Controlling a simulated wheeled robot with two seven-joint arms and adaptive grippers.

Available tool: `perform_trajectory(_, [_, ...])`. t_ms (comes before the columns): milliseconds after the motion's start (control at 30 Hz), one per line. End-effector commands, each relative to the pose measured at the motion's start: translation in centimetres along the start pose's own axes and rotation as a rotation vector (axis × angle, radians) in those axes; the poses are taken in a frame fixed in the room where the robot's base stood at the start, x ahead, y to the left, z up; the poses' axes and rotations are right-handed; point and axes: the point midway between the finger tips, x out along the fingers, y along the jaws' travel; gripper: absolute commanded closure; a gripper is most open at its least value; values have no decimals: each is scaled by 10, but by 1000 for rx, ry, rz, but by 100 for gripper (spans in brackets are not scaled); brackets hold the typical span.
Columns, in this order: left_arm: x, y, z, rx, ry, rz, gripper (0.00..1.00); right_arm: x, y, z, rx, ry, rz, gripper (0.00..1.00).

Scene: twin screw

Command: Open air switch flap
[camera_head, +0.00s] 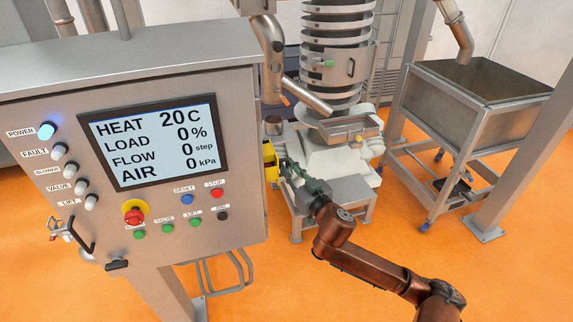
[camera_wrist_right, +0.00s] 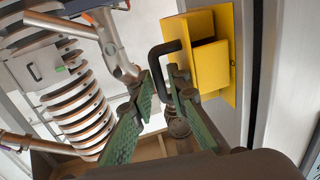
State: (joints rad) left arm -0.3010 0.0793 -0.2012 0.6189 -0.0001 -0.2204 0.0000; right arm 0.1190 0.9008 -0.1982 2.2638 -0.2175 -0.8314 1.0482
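A yellow box with a mounting plate (camera_wrist_right: 208,62) is fixed to a grey panel in the right wrist view. It also shows at the right edge of the control cabinet in the head view (camera_head: 269,158). A black bent handle (camera_wrist_right: 157,62) sticks out from the yellow box. My right gripper (camera_wrist_right: 160,84) has two green fingers with a gap between the tips, and the handle's free end lies between or just in front of them. I cannot tell whether they touch it. The right gripper (camera_head: 291,171) is small and beside the yellow box in the head view. My left gripper is not in view.
The control cabinet (camera_head: 243,60) with its screen, lamps and buttons fills the left. Behind my right gripper stand a white machine base (camera_head: 322,160) and a spiral column (camera_head: 337,52). A steel hopper on a wheeled frame (camera_head: 420,95) stands right. Orange floor is clear at lower right.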

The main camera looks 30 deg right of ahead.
Motion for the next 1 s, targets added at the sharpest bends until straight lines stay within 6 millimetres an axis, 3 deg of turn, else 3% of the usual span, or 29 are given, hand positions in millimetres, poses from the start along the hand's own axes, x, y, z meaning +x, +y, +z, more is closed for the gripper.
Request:
perform_trajectory(400, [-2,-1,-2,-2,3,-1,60,11,0,1,-1,-1,0,85])
perform_trajectory(633, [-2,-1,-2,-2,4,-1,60,10,0,1,-1,-1,0,100])
perform_trajectory(1000, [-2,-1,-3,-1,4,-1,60,10,0,1,-1,-1,0,100])
